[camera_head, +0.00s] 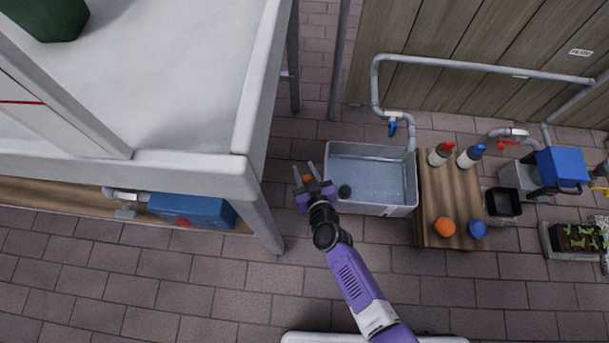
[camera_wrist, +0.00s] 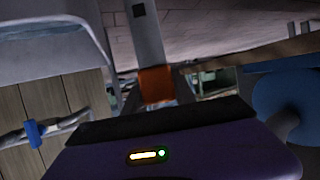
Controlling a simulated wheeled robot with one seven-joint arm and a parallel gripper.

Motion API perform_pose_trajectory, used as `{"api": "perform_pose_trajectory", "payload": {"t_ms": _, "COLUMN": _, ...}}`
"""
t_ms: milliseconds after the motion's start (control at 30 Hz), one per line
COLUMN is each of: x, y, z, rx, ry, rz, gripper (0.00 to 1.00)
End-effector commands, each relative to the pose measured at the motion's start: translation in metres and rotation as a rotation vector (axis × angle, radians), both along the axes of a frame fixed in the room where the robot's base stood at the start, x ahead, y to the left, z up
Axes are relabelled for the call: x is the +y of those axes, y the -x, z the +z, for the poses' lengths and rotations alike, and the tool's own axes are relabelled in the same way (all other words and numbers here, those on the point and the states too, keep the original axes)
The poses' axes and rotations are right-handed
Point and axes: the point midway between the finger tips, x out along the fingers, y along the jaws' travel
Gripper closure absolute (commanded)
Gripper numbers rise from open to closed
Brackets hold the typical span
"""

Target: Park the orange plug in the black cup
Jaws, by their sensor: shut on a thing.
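My gripper (camera_head: 305,175) is shut on the small orange plug (camera_head: 307,178), above the floor just outside the left wall of the grey basin. In the wrist view the orange plug (camera_wrist: 157,84) shows as a block at the fingers, partly hidden by the gripper body. A black, square, open-topped cup (camera_head: 503,202) stands at the right, just past the wooden bench, well away from my gripper. It looks empty.
The grey basin (camera_head: 402,210) holds water and a dark round spot (camera_head: 344,191) inside at its left. The wooden bench (camera_head: 447,205) carries two bottles, an orange ball (camera_head: 444,227) and a blue ball (camera_head: 477,229). A white-topped table (camera_head: 200,80) stands left.

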Motion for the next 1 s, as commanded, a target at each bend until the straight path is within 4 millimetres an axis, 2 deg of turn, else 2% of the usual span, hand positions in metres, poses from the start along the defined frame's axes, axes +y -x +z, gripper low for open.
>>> {"api": "perform_pose_trajectory", "payload": {"t_ms": 33, "x": 0.000, "y": 0.000, "z": -0.013, "rx": -0.001, "ry": 0.000, "rz": 0.000, "gripper": 1.00}}
{"api": "perform_pose_trajectory", "payload": {"t_ms": 100, "x": 0.000, "y": 0.000, "z": -0.017, "rx": -0.001, "ry": 0.000, "rz": 0.000, "gripper": 1.00}}
{"api": "perform_pose_trajectory", "payload": {"t_ms": 400, "x": 0.000, "y": 0.000, "z": -0.015, "rx": -0.001, "ry": 0.000, "rz": 0.000, "gripper": 1.00}}
{"api": "perform_pose_trajectory", "payload": {"t_ms": 667, "x": 0.000, "y": 0.000, "z": -0.023, "rx": -0.001, "ry": -0.001, "rz": 0.000, "gripper": 1.00}}
{"api": "perform_pose_trajectory", "payload": {"t_ms": 700, "x": 0.000, "y": 0.000, "z": -0.023, "rx": 0.000, "ry": -0.001, "rz": 0.000, "gripper": 0.66}}
{"api": "perform_pose_trajectory", "payload": {"t_ms": 800, "x": 0.000, "y": 0.000, "z": -0.022, "rx": 0.000, "ry": -0.001, "rz": 0.000, "gripper": 0.46}}
{"api": "perform_pose_trajectory", "payload": {"t_ms": 1000, "x": 0.000, "y": 0.000, "z": -0.022, "rx": 0.000, "ry": 0.000, "rz": 0.000, "gripper": 0.46}}
